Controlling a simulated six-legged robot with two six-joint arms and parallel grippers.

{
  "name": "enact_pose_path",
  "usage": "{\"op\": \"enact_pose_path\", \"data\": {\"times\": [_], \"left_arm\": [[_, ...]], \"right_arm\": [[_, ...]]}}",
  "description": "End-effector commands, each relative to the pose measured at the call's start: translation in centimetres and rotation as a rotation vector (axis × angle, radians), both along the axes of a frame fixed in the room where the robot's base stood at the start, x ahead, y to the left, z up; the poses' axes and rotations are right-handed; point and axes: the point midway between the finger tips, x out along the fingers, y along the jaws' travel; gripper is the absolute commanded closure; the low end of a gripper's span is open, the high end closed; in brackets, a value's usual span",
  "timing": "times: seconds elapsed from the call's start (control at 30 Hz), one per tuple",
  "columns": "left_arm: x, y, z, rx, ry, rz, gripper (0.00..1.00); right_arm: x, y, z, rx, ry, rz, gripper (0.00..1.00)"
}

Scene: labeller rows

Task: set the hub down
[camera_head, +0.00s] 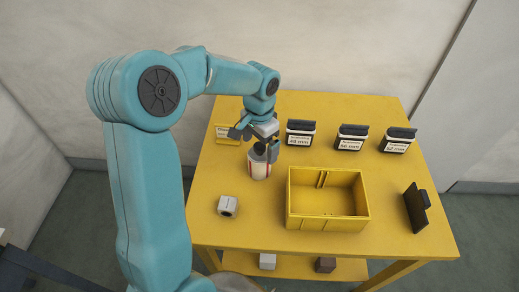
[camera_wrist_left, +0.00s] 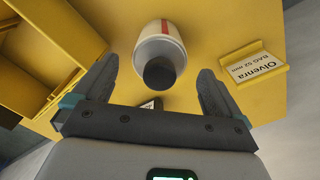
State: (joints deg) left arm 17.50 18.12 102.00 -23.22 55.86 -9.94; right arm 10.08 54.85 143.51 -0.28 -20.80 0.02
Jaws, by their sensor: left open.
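A white cylinder with a red stripe (camera_head: 259,170) stands upright on the yellow table (camera_head: 270,215), left of the yellow bin. It also shows in the left wrist view (camera_wrist_left: 168,38), with a grey end and a dark round piece (camera_wrist_left: 159,73) at its middle. I cannot tell for sure which part is the hub. My left gripper (camera_head: 259,145) is open above the cylinder's top. In the left wrist view its fingers (camera_wrist_left: 157,72) lie on both sides of the dark piece, with gaps. In the head view the fingers partly hide the cylinder's top. My right gripper is out of view.
A yellow open bin (camera_head: 327,224) looks empty. A small grey block (camera_head: 228,206) lies front left. Labelled black-and-white holders (camera_head: 351,137) line the back; a yellow label stand (camera_head: 228,133) is behind my gripper. A dark plate (camera_head: 415,208) stands at right. Blocks (camera_head: 267,261) sit on the lower shelf.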

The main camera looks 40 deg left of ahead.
Motion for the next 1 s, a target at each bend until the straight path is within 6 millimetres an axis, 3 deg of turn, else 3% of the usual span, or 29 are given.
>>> {"op": "enact_pose_path", "data": {"times": [0.2,0.4,1.0], "left_arm": [[0.1,0.0,5.4,0.002,-0.005,0.000,0.01],[0.1,0.0,8.3,0.000,-0.002,0.000,0.01],[0.0,0.0,9.0,-0.001,0.000,0.000,0.01]], "right_arm": [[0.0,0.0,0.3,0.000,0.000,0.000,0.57],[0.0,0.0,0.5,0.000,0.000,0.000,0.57],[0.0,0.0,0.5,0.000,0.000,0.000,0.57]]}}
